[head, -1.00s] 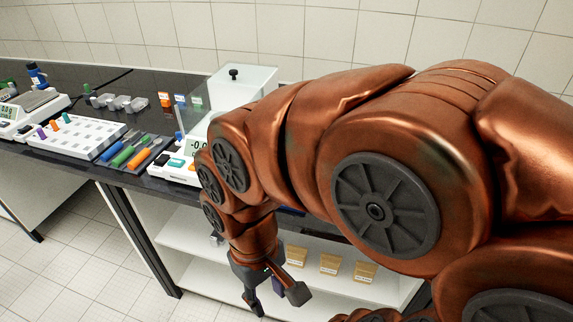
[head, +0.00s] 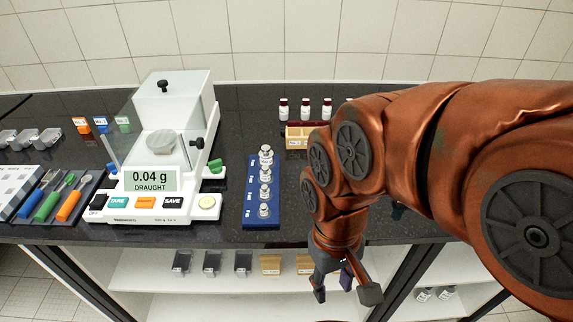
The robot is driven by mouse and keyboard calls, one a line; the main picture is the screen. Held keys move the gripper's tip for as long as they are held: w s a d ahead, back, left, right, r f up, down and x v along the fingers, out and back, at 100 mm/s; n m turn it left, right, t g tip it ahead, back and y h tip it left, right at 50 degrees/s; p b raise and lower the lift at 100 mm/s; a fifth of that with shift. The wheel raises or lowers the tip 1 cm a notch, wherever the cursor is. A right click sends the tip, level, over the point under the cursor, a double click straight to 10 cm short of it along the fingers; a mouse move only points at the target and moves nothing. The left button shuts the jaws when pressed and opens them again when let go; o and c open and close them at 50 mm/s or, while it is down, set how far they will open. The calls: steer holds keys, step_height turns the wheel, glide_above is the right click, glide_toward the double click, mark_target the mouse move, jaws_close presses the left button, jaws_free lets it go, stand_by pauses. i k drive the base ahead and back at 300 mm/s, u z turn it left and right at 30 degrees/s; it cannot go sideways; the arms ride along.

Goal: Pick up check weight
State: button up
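Several silver check weights stand upright in a row on a blue holder (head: 262,222) on the dark bench in the head view. My gripper (head: 344,294) hangs in front of the bench edge, right of and nearer than the blue holder, pointing down. Its fingers are spread and I see nothing held between them. It is apart from the weights.
An analytical balance (head: 137,206) reading "0.04 g DRAUGHT" stands left of the holder. Capped vials (head: 305,108) and a tan block (head: 297,138) are at the back. Coloured-handled tools (head: 47,205) lie at left. Shelves (head: 210,288) sit below. Bench between balance and holder is clear.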

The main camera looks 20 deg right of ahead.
mark_target(265, 173)
steer(key=u, duration=1.6)
steer(key=k, duration=0.85)
steer(key=z, duration=0.35)
